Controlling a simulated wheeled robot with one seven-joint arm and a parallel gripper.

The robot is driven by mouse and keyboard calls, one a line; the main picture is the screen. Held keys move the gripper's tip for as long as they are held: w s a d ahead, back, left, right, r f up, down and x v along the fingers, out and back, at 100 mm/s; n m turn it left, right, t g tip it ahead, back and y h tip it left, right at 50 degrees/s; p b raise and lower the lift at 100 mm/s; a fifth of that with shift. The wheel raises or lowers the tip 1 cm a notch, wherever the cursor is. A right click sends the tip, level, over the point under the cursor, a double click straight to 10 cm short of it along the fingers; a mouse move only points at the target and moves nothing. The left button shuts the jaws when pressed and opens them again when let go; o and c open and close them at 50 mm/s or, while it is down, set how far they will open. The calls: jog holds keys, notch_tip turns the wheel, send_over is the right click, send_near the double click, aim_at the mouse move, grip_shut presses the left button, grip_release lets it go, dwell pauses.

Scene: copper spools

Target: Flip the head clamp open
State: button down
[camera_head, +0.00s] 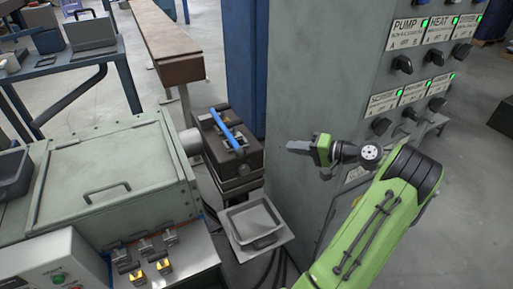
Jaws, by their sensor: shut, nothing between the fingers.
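The dark block at the end of the grey machine appears to be the head clamp (240,163). A long blue bar or handle (222,127) lies slantwise across its top, over small metal parts. Whether the clamp is latched is too small to tell. My gripper (292,146) is at the end of the green arm, to the right of the clamp and apart from it, in front of the grey cabinet. Its fingers point left and are shut with nothing between them.
The tall grey cabinet (315,85) with knobs and green lights stands behind my arm. A grey tray (254,223) sits below the clamp. The grey machine (110,180) with a handled lid is at left. A brown beam (165,45) runs behind.

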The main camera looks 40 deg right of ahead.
jog(key=s+a+f+b+x, duration=0.1)
jog(key=a+b+x, duration=0.1)
jog(key=x, duration=1.1)
jog(key=shift+a, duration=0.2)
jog(key=shift+s, duration=0.1)
